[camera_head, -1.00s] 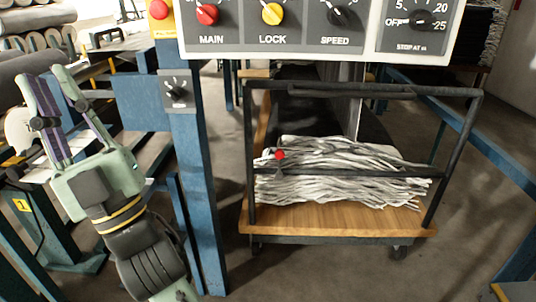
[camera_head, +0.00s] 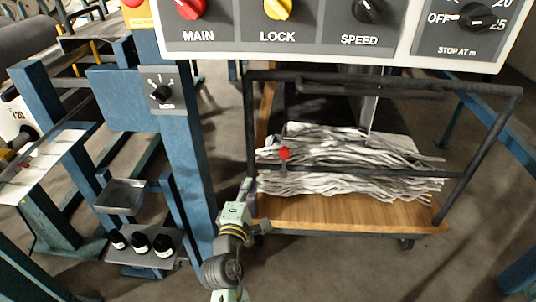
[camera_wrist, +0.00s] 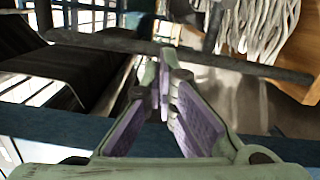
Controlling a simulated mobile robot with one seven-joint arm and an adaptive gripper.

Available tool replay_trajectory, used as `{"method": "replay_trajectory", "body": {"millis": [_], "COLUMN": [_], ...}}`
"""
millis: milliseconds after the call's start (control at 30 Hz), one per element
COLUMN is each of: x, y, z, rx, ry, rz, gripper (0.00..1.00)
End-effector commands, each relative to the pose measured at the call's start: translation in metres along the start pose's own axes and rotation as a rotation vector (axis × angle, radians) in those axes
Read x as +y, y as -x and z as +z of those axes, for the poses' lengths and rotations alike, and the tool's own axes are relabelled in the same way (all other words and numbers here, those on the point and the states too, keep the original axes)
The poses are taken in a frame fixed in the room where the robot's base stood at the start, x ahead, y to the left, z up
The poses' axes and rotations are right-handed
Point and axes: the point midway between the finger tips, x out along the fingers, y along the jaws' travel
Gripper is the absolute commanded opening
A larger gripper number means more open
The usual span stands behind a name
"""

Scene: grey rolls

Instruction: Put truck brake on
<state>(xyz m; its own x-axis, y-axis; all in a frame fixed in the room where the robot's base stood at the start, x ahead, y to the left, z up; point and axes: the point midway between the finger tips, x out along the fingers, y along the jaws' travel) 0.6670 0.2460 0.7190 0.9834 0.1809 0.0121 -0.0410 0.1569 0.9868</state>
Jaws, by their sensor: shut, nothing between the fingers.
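The truck is a cart with a wooden deck (camera_head: 340,211) and a black tubular frame, loaded with grey-white strands (camera_head: 350,185). A red ball knob (camera_head: 284,153) shows in front of the strands, near the left of the frame's crossbar. I cannot tell whether it is the brake handle. My gripper (camera_head: 248,184) is shut and empty, beside the lower end of the frame's left post, below and left of the knob. In the wrist view its purple-padded fingers (camera_wrist: 163,82) meet at the tips. A dark bar crosses beyond them; the knob does not show there.
A white control panel (camera_head: 330,52) with red, yellow and black knobs hangs above. A blue post (camera_head: 185,180) with a small dial (camera_head: 161,93) stands left of my arm. Several black jars (camera_head: 140,242) sit on a low shelf at left.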

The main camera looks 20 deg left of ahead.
Motion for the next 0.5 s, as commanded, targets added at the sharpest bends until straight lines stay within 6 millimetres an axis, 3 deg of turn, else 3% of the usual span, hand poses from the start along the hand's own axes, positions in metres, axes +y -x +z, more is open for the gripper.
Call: {"method": "replay_trajectory", "body": {"millis": [267,500], "x": [0.001,0.004], "y": [-0.003,-0.035], "z": [-0.001,-0.001], "rx": [0.002,0.002], "ry": [-0.004,-0.005], "rz": [0.002,0.004], "gripper": [0.0,0.0]}}
